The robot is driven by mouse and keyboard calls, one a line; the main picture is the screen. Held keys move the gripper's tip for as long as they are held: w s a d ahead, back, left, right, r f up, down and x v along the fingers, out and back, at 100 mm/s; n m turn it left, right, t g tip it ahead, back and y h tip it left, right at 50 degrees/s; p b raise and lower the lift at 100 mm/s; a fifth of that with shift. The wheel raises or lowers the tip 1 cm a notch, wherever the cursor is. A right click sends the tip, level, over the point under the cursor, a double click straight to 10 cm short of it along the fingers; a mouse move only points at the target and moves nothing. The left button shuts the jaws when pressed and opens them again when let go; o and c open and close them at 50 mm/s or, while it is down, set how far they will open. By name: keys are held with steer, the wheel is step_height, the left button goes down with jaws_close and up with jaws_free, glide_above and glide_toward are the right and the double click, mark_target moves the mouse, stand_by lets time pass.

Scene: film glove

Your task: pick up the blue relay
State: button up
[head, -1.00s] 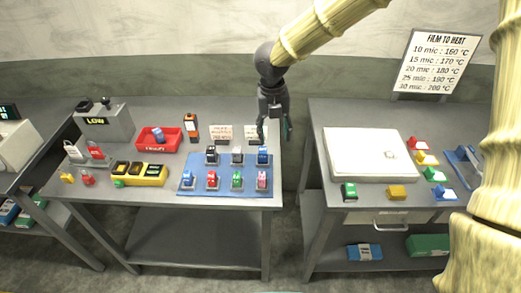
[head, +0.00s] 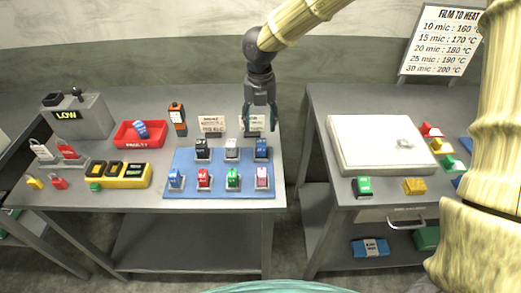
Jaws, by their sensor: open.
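Several relays stand in two rows on a blue mat (head: 215,188) on the middle table. One blue relay (head: 262,149) is at the back right corner of the mat. Another blue relay (head: 175,179) is at the front left corner. A third blue item (head: 141,130), perhaps also a relay, lies tilted in the red bin marked FAULTY (head: 125,140). My gripper (head: 260,121) points down with its fingers apart and nothing between them. In the picture it is just above the back right blue relay, seemingly apart from it; the exact depth is hard to tell.
Beside that relay are a grey relay (head: 232,149) and a black relay (head: 203,149). Small cards (head: 212,126) stand behind the mat. An orange-black device (head: 178,118) and yellow block (head: 125,176) are to the left. A gap separates the right table (head: 325,170).

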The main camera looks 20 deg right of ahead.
glide_above(261, 142)
step_height(261, 142, down, 4)
steer(key=shift+a+f+p, duration=0.1)
steer(key=shift+a+p, duration=0.05)
steer(key=shift+p, duration=0.25)
steer(key=shift+s+f+p, duration=0.15)
steer(key=shift+f+p, duration=0.3)
steer(key=shift+f, duration=0.2)
steer(key=shift+d+f+p, duration=0.15)
steer(key=shift+f+p, duration=0.2)
steer(key=shift+f, duration=0.75)
steer(key=shift+d+f+p, duration=0.1)
steer(key=shift+f+p, duration=0.25)
steer(key=shift+f, duration=0.7)
steer(key=c, duration=1.1)
